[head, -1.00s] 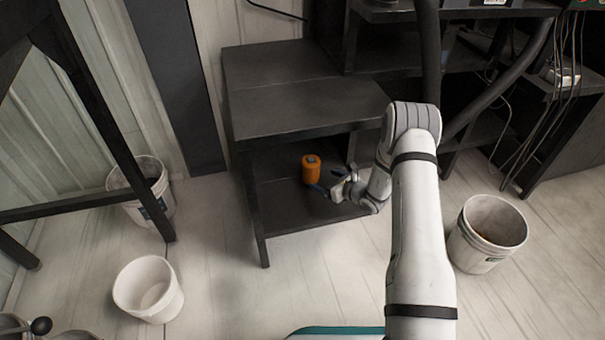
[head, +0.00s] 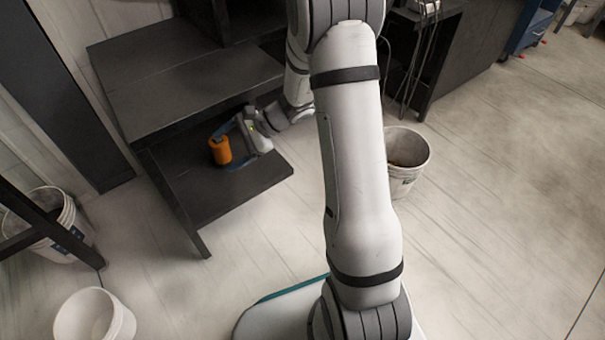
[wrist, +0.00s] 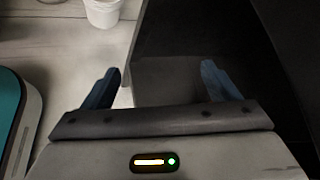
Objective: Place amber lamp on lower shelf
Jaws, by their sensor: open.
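The amber lamp (head: 220,149), a small orange cylinder, stands upright on the dark lower shelf (head: 255,176) in the head view. My gripper (head: 234,146) is at shelf height just right of the lamp, its blue fingers pointing left toward it. Whether they touch it I cannot tell. In the wrist view my gripper (wrist: 160,85) is open, with its two blue fingers wide apart and nothing held between them.
The upper shelf board (head: 180,85) lies above the lower shelf, close over my arm. A white bucket (head: 95,318) and another bucket (head: 50,225) stand at the left. A bucket (head: 405,158) stands right of my arm. The floor at right is open.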

